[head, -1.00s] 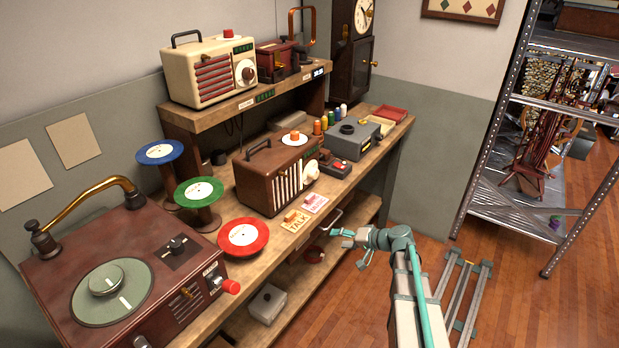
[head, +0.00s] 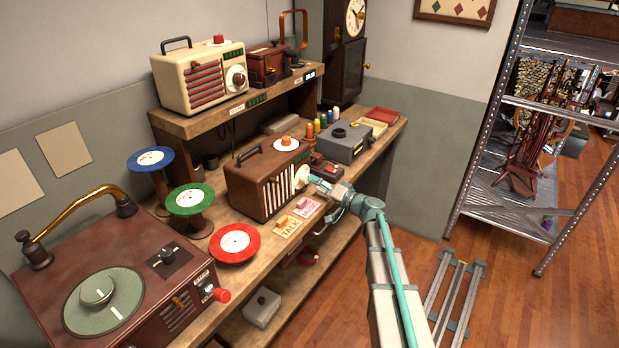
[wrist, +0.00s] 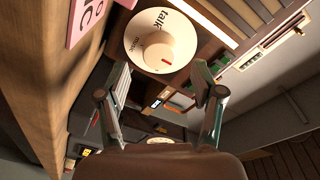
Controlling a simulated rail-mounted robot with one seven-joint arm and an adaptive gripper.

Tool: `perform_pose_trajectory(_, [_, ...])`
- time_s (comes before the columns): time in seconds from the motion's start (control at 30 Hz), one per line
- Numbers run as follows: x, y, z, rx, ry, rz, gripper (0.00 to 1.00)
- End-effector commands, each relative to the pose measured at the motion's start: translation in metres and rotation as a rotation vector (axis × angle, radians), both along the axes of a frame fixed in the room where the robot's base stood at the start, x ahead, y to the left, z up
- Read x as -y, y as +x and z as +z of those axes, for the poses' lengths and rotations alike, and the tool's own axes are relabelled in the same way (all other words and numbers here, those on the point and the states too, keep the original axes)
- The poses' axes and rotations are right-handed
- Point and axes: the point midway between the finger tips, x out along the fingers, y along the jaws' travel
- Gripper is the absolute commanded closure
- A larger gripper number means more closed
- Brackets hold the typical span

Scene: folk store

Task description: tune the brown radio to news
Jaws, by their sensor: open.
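The brown radio (head: 250,190) stands on the workbench with a handle and an orange knob on top and a pale striped front. Its cream dial (head: 302,177) is at the front's right end. In the wrist view the dial (wrist: 134,43) bears "talk" and a second, small word; its raised knob (wrist: 157,52) has a red mark toward the picture's lower right. No "news" label is readable. My gripper (head: 314,181) is open in front of the dial. In the wrist view its fingers (wrist: 162,90) are spread, with nothing between them; contact with the knob cannot be told.
TALK (head: 287,227) and pink (head: 307,208) cards lie before the radio. A grey device (head: 345,145) stands to its right, red (head: 236,244) and green (head: 190,199) discs to its left. A cream radio (head: 185,80) sits on the shelf above.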

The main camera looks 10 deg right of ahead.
Motion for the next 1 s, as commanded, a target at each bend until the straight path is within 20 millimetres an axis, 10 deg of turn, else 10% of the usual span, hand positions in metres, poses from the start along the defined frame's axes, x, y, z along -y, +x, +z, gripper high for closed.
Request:
perform_pose_trajectory(0.67, [-0.025,0.029,-0.001,0.000,0.000,0.001,0.35])
perform_pose_trajectory(1.0, [-0.025,0.029,0.000,0.000,0.000,0.001,0.91])
